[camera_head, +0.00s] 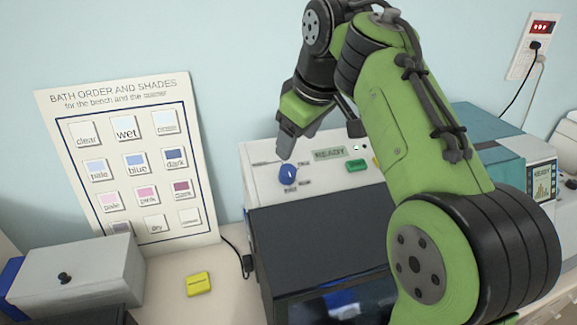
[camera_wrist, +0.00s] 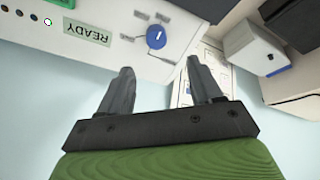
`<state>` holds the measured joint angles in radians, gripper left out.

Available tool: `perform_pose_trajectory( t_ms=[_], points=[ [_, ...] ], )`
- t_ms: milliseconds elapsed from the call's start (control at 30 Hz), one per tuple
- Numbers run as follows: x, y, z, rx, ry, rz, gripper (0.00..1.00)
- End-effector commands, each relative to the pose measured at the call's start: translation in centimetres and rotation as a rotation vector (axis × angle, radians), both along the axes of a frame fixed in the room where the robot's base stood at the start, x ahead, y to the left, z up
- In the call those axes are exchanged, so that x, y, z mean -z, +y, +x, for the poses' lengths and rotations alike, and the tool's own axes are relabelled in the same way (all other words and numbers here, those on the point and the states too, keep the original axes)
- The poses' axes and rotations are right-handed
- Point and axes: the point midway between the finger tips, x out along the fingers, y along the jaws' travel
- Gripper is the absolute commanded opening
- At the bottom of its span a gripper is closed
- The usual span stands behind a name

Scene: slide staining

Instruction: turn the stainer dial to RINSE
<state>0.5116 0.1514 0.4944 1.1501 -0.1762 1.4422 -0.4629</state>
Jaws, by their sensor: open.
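The stainer (camera_head: 262,187) is a white machine with a dark front lid, standing against the wall. Its blue dial (camera_head: 288,174) is on the upper panel, with small labels around it too small to read. The dial also shows in the wrist view (camera_wrist: 156,37), with a white pointer mark. My gripper (camera_head: 285,152) is just above the dial in the head view. In the wrist view my gripper (camera_wrist: 160,75) has its two fingers apart, with nothing between them. The dial lies beyond the fingertips, apart from them. A display (camera_head: 329,154) reads READY.
A green button (camera_head: 357,166) sits right of the dial. A bath order chart (camera_head: 150,95) leans at the wall on the left. A yellow block (camera_head: 199,284) and a grey box (camera_head: 80,275) are on the bench. A teal device (camera_head: 490,135) stands at right.

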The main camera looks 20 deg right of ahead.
Motion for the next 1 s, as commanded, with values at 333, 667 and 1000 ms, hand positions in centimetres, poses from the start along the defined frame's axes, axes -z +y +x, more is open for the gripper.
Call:
perform_pose_trajectory(
  t_ms=[333, 667, 1000],
  points=[
    [8.2, 0.7, 3.4, 0.000, 0.005, 0.000, 0.65],
    [10.3, 0.8, 4.5, 0.002, 0.000, 0.000, 0.65],
    [10.2, 0.8, 4.5, 0.002, 0.000, 0.000, 0.32]
  ],
)
